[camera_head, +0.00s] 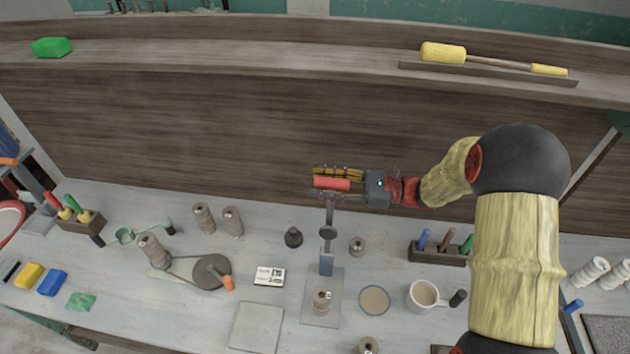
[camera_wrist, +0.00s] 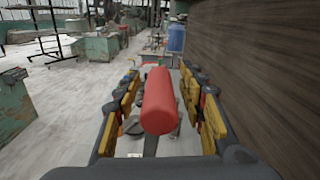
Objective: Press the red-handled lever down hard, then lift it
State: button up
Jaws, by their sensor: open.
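The lever's red handle (camera_head: 331,184) is raised above the bench at the top of a grey upright arm (camera_head: 328,217). The arm comes up from a flat grey base plate (camera_head: 335,284) on the bench. My gripper (camera_head: 338,181) reaches in from the right at the handle's height. In the wrist view the red handle (camera_wrist: 159,100) lies lengthwise between the spread yellow fingers of my gripper (camera_wrist: 160,112). A gap shows on each side of the handle, so the fingers do not appear closed on it. A clay-coloured piece (camera_head: 322,300) stands on the base plate.
A tan disc (camera_head: 374,300), a mug (camera_head: 424,296) and a tool block (camera_head: 438,252) are to the right. A wheel with an orange knob (camera_head: 212,271) is left. A wooden wall rises behind.

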jog(key=shift+w+a, duration=0.15)
jog(key=shift+a, duration=0.9)
jog(key=shift+c, duration=1.2)
jog(key=c, duration=0.7)
grip_shut()
